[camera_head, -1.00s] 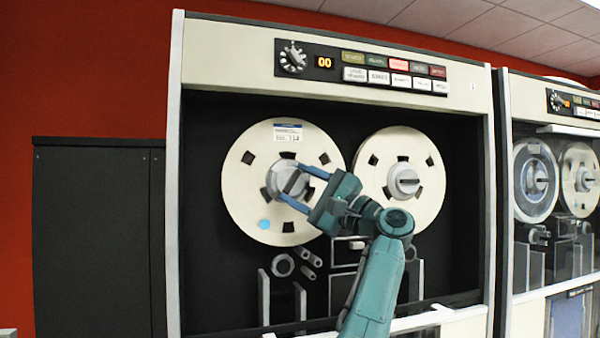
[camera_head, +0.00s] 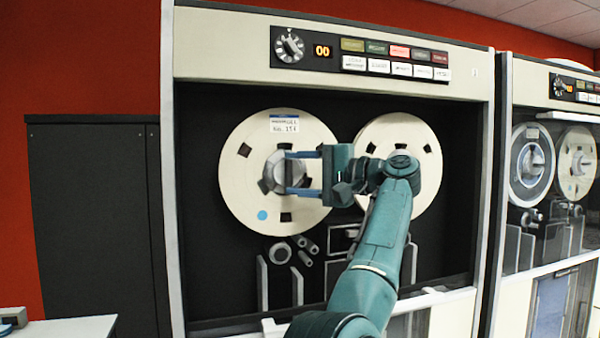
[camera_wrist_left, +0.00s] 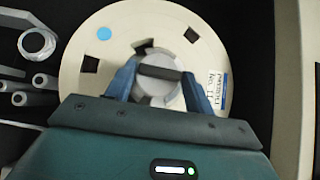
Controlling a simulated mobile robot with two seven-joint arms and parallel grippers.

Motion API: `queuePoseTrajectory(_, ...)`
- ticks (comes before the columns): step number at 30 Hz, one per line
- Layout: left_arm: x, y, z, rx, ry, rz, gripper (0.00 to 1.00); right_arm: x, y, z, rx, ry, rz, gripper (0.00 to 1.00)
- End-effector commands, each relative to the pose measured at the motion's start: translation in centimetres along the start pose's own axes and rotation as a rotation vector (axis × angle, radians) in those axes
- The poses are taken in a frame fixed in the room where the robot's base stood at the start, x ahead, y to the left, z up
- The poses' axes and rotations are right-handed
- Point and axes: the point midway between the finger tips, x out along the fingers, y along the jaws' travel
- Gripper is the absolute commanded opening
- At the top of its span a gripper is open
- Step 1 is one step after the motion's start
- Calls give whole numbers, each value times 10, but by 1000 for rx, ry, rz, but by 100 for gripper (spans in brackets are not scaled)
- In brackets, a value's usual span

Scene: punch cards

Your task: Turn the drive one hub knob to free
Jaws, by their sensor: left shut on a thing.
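The left-hand tape reel (camera_head: 238,185) is a cream disc with dark slots, a white label at its top and a blue dot at lower left. Its grey hub knob (camera_head: 272,172) is at the centre. My left gripper (camera_head: 290,172) reaches in from the right, one finger above the other, shut on the hub knob. In the left wrist view the knob's raised bar (camera_wrist_left: 158,72) spans between the two blue fingers. In the head view my gripper partly hides the knob. My right gripper is out of view.
A second reel (camera_head: 425,165) stands to the right, partly behind my arm. Below are rollers (camera_head: 278,252) and upright guides. A panel above has a dial (camera_head: 289,45), an orange "00" display (camera_head: 322,51) and buttons. Another tape drive (camera_head: 545,170) stands at right.

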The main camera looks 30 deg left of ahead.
Motion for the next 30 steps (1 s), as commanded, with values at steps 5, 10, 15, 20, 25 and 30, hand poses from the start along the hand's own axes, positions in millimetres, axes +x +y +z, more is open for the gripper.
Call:
queuePoseTrajectory(5,0,-1,0,-4,3,2,30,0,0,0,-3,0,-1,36)
queuePoseTrajectory(10,0,-1,0,-4,3,2,30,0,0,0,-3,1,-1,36)
queuePoseTrajectory(15,0,-1,0,-3,2,2,63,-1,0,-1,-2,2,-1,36)
queuePoseTrajectory(20,0,-1,0,-3,1,2,71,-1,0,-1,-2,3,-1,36)
queuePoseTrajectory(25,0,0,0,-3,1,2,71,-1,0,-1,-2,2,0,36)
queuePoseTrajectory(30,1,1,2,-4,0,2,71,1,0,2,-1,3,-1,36)
